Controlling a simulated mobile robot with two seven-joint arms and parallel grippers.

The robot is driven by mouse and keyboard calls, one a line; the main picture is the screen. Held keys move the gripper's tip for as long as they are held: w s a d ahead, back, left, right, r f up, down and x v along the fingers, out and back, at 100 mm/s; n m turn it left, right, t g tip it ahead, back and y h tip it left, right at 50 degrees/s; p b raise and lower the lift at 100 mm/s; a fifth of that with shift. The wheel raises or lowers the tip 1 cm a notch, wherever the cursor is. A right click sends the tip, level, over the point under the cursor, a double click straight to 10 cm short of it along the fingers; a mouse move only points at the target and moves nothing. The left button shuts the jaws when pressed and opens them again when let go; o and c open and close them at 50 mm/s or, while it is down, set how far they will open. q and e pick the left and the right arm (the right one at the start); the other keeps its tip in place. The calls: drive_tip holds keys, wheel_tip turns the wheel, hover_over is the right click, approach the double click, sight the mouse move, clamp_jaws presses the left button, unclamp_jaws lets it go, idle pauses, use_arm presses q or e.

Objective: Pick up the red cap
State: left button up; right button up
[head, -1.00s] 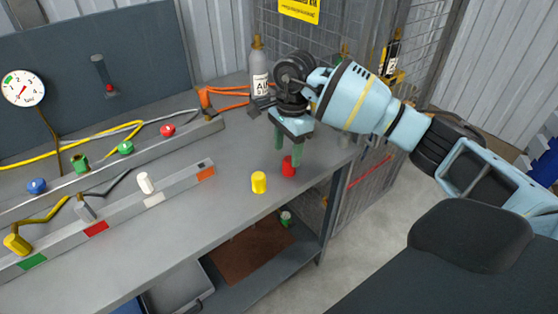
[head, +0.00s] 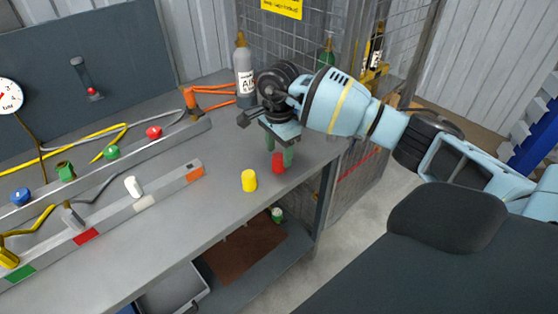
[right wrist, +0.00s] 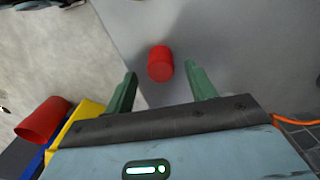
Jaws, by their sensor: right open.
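The red cap (head: 278,163) stands on the grey workbench (head: 215,215), near its right end and just right of a yellow cap (head: 249,180). My right gripper (head: 279,154) is directly above the red cap, its green fingers pointing down and close to it. In the right wrist view the red cap (right wrist: 160,64) shows between the two open fingertips of the right gripper (right wrist: 162,72), with a gap on either side. Nothing is held. My left gripper is not in view.
A grey cylinder (head: 244,75) and an orange hose (head: 210,90) are behind the gripper. A rail with coloured patches (head: 115,220) and a white cap (head: 133,186) lies to the left. Wire mesh (head: 290,45) stands behind the bench.

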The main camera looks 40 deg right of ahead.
drive_tip(key=shift+f, duration=1.3)
drive_tip(key=shift+c, duration=0.5)
drive_tip(key=c, duration=1)
drive_tip(key=shift+r, duration=0.15)
drive_tip(key=shift+r, duration=0.55)
wheel_tip(320, 180, up, 2)
drive_tip(key=shift+w+r, duration=0.1)
drive_tip(key=shift+r, duration=0.15)
drive_tip(key=s+a, duration=0.2)
drive_tip(key=s, duration=0.5)
drive_tip(key=s+a+r, duration=0.1)
drive_tip(key=s+a, duration=0.2)
drive_tip(key=s, duration=0.5)
drive_tip(key=shift+s+b, duration=0.2)
drive_tip(key=shift+b, duration=0.2)
drive_tip(key=shift+r, duration=0.35)
